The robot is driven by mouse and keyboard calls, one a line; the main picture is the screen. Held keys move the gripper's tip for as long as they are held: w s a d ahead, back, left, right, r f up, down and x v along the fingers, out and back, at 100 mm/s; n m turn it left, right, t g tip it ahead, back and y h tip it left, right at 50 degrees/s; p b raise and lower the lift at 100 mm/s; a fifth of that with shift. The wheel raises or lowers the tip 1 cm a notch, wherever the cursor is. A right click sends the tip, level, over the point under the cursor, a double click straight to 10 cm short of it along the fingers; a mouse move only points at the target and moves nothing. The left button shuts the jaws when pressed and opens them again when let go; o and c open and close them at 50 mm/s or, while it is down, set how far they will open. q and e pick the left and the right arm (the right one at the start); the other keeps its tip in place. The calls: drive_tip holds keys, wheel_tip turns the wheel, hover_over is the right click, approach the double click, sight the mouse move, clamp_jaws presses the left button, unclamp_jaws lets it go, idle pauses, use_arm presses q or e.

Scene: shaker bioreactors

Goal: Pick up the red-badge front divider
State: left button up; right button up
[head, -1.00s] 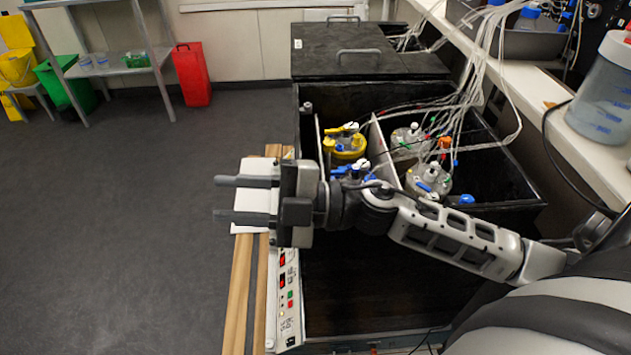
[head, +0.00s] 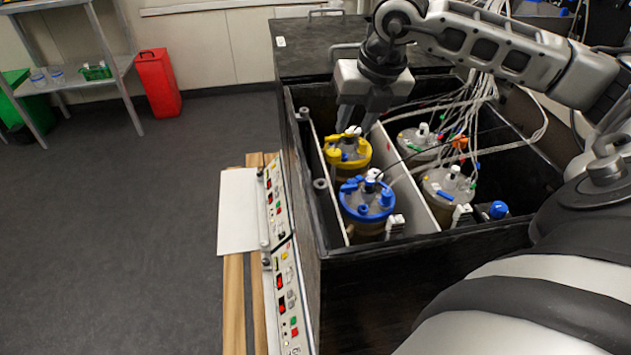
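A long white divider (head: 409,181) stands upright in the black box between the left and right vessels. Another thin pale divider (head: 322,160) stands along the left side of the box. My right gripper (head: 356,122) points down above the yellow-lidded vessel (head: 348,151), near the far end of the long white divider. Its fingers are apart and nothing shows held between them; the tips are close to the vessel's top fittings, and contact cannot be told. My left gripper is not in view.
A blue-lidded vessel (head: 367,199) and two grey-lidded vessels (head: 447,187) stand in the black box (head: 365,249), with tubes and cables above. A white panel (head: 238,212) lies outside, left of the control panel (head: 288,300).

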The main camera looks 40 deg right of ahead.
drive_tip(key=b+x, duration=0.1)
drive_tip(key=x, duration=1.2)
hover_over(327, 203)
wheel_tip(327, 203, down, 5)
drive_tip(key=shift+w+d+r, duration=0.1)
drive_tip(key=shift+w+d, duration=0.05)
drive_tip(key=shift+d, duration=0.3)
drive_tip(key=shift+r, duration=0.1)
clamp_jaws()
